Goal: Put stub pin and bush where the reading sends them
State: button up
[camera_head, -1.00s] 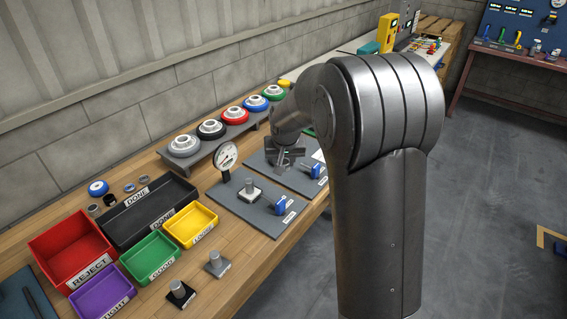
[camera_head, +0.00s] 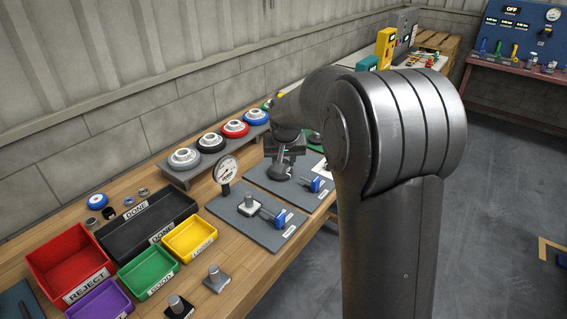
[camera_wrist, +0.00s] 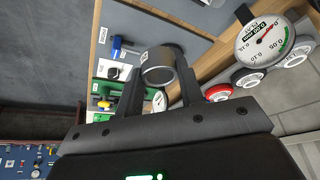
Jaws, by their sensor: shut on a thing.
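My gripper (camera_wrist: 160,88) is shut on a grey metal bush (camera_wrist: 158,72), a short hollow cylinder between its fingers. In the head view my gripper (camera_head: 284,166) is above the farther grey plate (camera_head: 262,172), partly hidden by my arm. A stub pin (camera_head: 248,201) stands upright on a pale square base on the nearer grey plate (camera_head: 258,236), beside a blue-handled clamp (camera_head: 273,214). The dial gauge (camera_head: 225,169) stands behind that pin. It is large in the wrist view (camera_wrist: 266,40), with a red needle and a green arc; I cannot read the value surely.
Red REJECT (camera_head: 103,270), green GOOD (camera_head: 172,274), yellow (camera_head: 210,243), purple (camera_head: 128,305) and black DONE (camera_head: 118,262) trays stand at left. Loose rings (camera_head: 128,201) and several coloured round holders (camera_head: 210,142) lie behind.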

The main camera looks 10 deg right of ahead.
jog(key=s+a+f+n+y, duration=0.1)
jog(key=s+a+f+n, duration=0.2)
jog(key=s, duration=0.5)
jog(key=s+f+n+y, duration=0.1)
jog(key=s+f+n, duration=0.1)
jog(key=s+f, duration=0.5)
send_over(239, 255)
jog(key=s, duration=0.1)
jog(key=shift+g, duration=0.3)
jog(key=f, duration=0.5)
jog(key=shift+s+d+f, duration=0.15)
jog(key=shift+d+f, duration=0.15)
jog(key=shift+f, duration=2.05)
jog(key=shift+f, duration=0.1)
jog(key=o, duration=1.1)
